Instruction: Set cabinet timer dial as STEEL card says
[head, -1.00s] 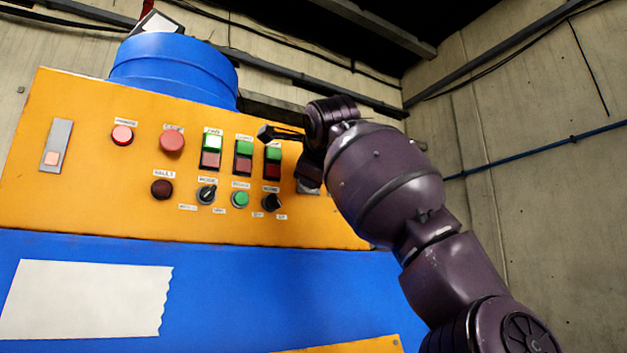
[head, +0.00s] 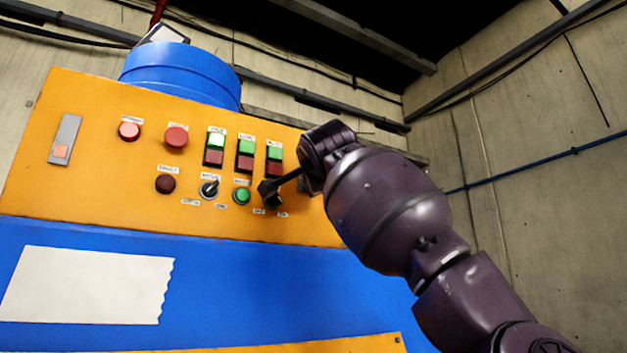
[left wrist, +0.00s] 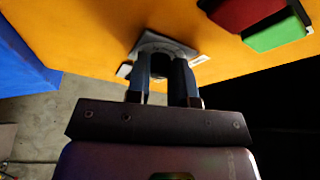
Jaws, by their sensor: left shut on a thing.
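My left gripper (left wrist: 163,70) is shut on the timer dial in the left wrist view. The dial sits between the two fingers on a grey plate (left wrist: 158,40) on the orange panel. Fingers and shadow cover most of the dial, and its setting cannot be read. In the head view my left arm comes in from the right and hides the dial and fingers. No STEEL card can be read. The orange cabinet panel (head: 110,185) carries lamps, switches and knobs with blurred labels. My right gripper does not show.
Red-and-green switches (head: 245,155) are up and left of the gripped dial. A green button (head: 242,196) and a black selector knob (head: 209,189) are farther left. A blank white sheet (head: 88,285) is on the blue front. A blue drum (head: 180,75) rises behind the panel.

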